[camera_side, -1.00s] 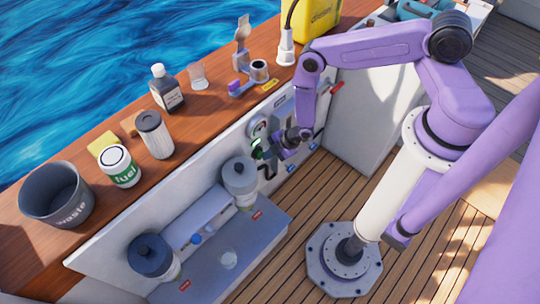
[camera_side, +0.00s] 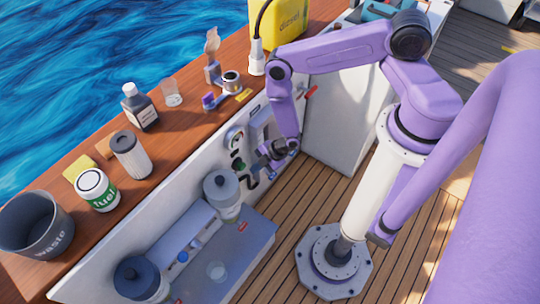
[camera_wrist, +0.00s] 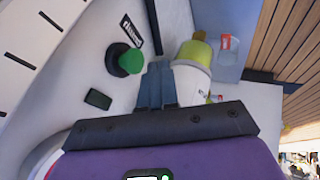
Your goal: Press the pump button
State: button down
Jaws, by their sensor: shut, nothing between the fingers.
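The pump button is a green round button on a dark round base (camera_wrist: 126,60), set in the pale panel. It lies just left of my fingertips in the wrist view, with a small dark label beside it. Whether anything touches the panel cannot be told.
A round gauge (camera_side: 234,137) sits above the button. A grey-lidded canister (camera_side: 221,188) stands left of the gripper, below the ledge. The deck (camera_side: 330,180) is open.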

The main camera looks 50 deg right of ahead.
jog(key=v, duration=0.9)
jog(key=w+a+r+g, duration=0.1)
jog(key=w+a+r, duration=0.15)
jog(key=r, duration=0.35)
jog(key=w+a+r+g, duration=0.1)
jog(key=w+a+r, duration=0.1)
jog(key=a+r, duration=0.25)
jog(key=s+a+r+m+h, duration=0.2)
jog(key=a+r, duration=0.1)
jog(key=r, duration=1)
jog(key=s+r+g+h, duration=0.1)
jog(key=s+r+g, duration=0.1)
jog(key=s+r, duration=0.8)
jog(key=s+d+r+m+g+h, duration=0.1)
jog(key=s+d+r+m, duration=0.1)
jog(key=s+d+r, duration=0.5)
jog(key=s+r, duration=0.3)
jog(key=s, duration=0.1)
jog(key=shift+d+r+g, duration=0.15)
jog(key=shift+d+g, duration=0.05)
jog(key=shift+g, duration=0.1)
